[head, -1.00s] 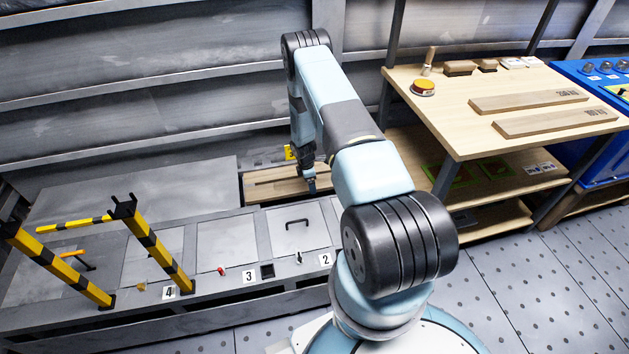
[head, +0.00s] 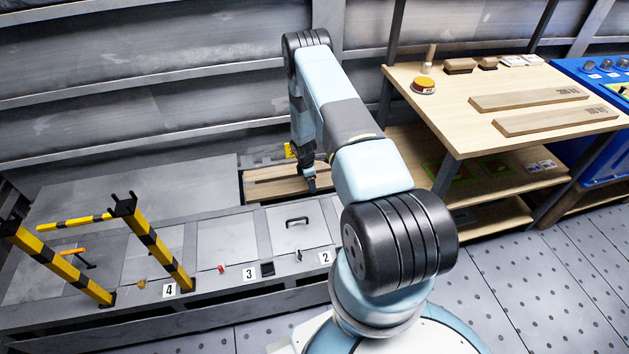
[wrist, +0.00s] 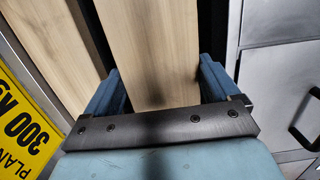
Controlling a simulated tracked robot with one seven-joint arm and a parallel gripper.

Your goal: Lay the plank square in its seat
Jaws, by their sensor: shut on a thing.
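The pale wooden plank (wrist: 150,45) lies between the two blue fingers of my gripper (wrist: 158,92) in the wrist view, and the gripper is shut on it. In the head view my gripper (head: 311,185) is low at the right part of the long wood-coloured bay, where the plank (head: 272,190) shows as the near strip. A second wooden board (wrist: 48,45) runs beside the plank, with a dark gap between them. A dark strip also shows along the plank's other side. The near end is hidden by my gripper, and I cannot tell whether the plank rests fully down.
A yellow sign reading 300 kg (wrist: 22,125) stands beside the bay. Grey lidded panels with a handle (head: 297,221) lie on the near side. Yellow-black posts (head: 155,245) stand left. A wooden bench (head: 440,95) with two marked planks stands right.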

